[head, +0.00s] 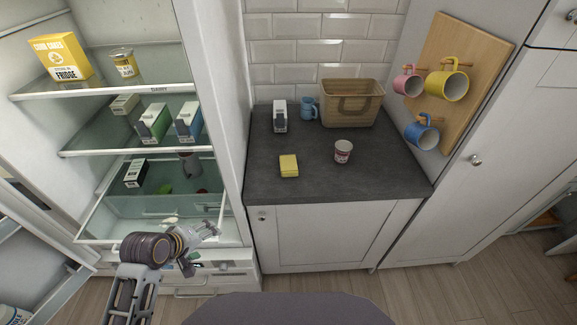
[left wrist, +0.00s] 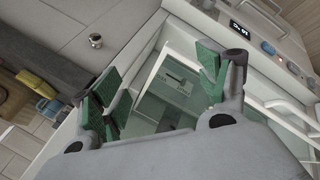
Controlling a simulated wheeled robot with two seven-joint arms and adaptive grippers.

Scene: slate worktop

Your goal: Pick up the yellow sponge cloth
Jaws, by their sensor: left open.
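The yellow sponge cloth (head: 289,166) lies flat on the dark slate worktop (head: 270,185), near its left front part. My left gripper (head: 208,232) is in front of the open fridge, to the left of the worktop and well apart from the cloth. In the left wrist view its green-padded fingers (left wrist: 158,80) are spread, with nothing between them. A yellow shape (left wrist: 33,83) shows small at the left of that view; I cannot tell whether it is the cloth. My right gripper is not in view.
Behind are a dark-and-white carton (head: 280,116), a blue mug (head: 309,108) and a basket (head: 351,104). Mugs hang on a wooden board (head: 478,50). The fridge side wall (head: 222,110) stands left of the worktop.

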